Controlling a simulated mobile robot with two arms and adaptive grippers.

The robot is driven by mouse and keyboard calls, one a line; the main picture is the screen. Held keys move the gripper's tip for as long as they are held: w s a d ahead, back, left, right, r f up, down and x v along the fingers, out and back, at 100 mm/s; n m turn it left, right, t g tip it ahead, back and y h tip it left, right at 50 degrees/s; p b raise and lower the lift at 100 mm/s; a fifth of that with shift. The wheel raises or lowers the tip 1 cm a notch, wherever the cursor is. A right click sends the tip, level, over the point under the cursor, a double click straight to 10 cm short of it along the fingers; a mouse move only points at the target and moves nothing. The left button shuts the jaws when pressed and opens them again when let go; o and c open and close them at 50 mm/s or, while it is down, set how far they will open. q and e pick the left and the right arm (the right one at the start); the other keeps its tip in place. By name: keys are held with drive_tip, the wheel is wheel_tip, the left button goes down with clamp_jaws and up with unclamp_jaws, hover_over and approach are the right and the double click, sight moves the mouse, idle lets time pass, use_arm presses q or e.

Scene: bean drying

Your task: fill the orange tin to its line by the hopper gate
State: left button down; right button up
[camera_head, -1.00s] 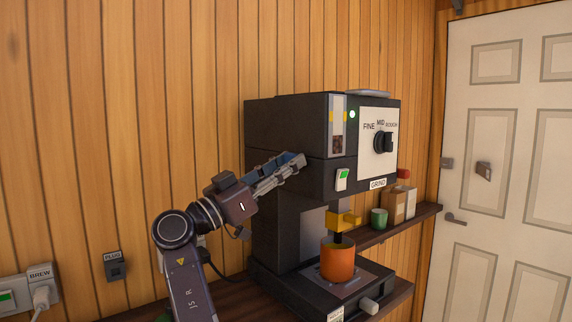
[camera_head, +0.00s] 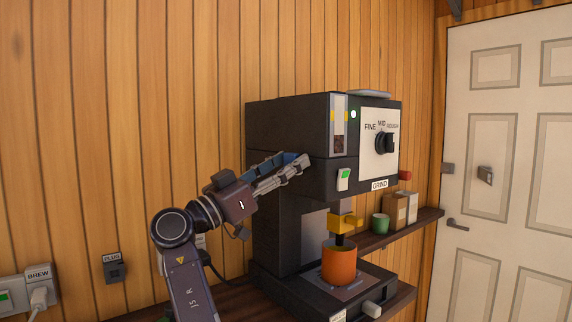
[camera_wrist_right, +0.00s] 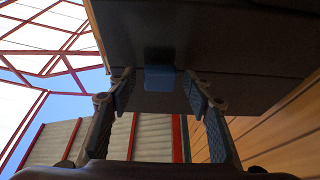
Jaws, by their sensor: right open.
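The orange tin (camera_head: 339,265) stands upright on the base of the black grinder (camera_head: 285,126), below a yellow spout piece (camera_head: 344,219). Its fill level and line cannot be made out. My right gripper (camera_head: 297,161) is at the grinder's left side, below the window strip (camera_head: 338,125), its fingers pointing at the body. In the right wrist view the fingers (camera_wrist_right: 158,88) are spread open, with a blue block (camera_wrist_right: 160,78) on a dark face between their tips. I cannot tell whether they touch it. The left gripper is not in view.
A shelf (camera_head: 430,216) behind the grinder holds a green cup (camera_head: 380,223) and boxes (camera_head: 397,210). The wood wall is close behind; a white door (camera_head: 508,150) stands at right.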

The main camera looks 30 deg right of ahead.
drive_tip(key=v, duration=1.2)
idle(6.8)
